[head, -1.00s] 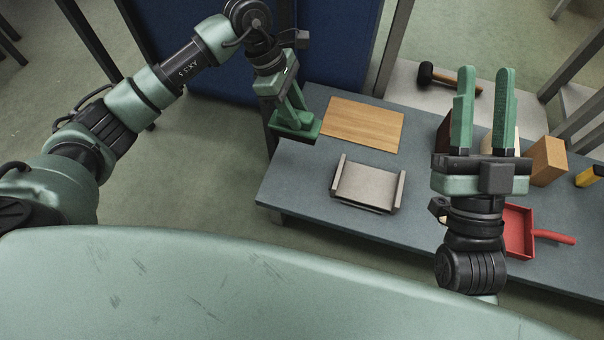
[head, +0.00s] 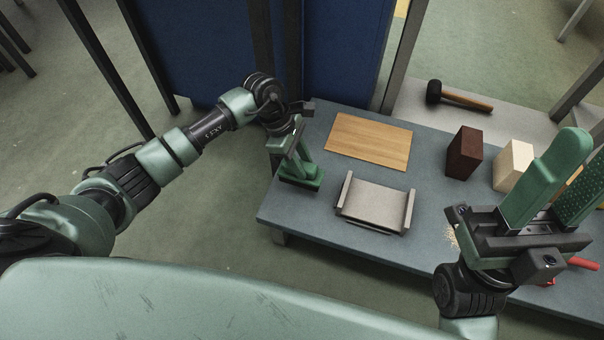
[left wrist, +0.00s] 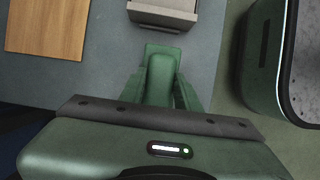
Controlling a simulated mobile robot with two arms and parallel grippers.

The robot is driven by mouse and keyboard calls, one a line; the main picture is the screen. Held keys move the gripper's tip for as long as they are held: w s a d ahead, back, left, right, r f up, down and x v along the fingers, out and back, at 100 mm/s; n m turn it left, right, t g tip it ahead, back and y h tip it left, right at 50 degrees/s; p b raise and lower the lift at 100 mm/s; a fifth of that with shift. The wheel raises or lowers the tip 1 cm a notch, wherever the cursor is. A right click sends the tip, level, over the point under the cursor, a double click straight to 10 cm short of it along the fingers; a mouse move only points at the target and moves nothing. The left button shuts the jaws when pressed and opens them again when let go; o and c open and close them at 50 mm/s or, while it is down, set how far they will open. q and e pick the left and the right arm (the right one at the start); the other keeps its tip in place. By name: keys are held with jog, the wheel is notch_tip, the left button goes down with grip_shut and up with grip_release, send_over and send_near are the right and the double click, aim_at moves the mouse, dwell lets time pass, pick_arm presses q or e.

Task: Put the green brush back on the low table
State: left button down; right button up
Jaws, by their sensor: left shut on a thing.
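The green brush (head: 300,180) is in my left gripper (head: 297,160), at the left end of the low table (head: 330,232). My left gripper is shut on it from above. The brush looks upright, with its broad part down, on or just above the tabletop; I cannot tell if it touches. In the left wrist view the brush (left wrist: 160,78) shows between my fingers, over the grey top. My right gripper (head: 578,165) is open and empty, above the table's right part.
A wooden board (head: 370,141) and a grey metal holder (head: 376,205) lie right of the brush. A dark red block (head: 464,153) and a cream block (head: 513,165) stand farther right. A mallet (head: 460,97) lies behind. A red handle (head: 583,263) shows below my right gripper.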

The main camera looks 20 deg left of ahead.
pick_arm(q)
notch_tip(320, 180, down, 5)
jog(key=shift+r+b, duration=0.15)
jog(key=shift+b, duration=0.6)
jog(key=c, duration=1)
grip_release()
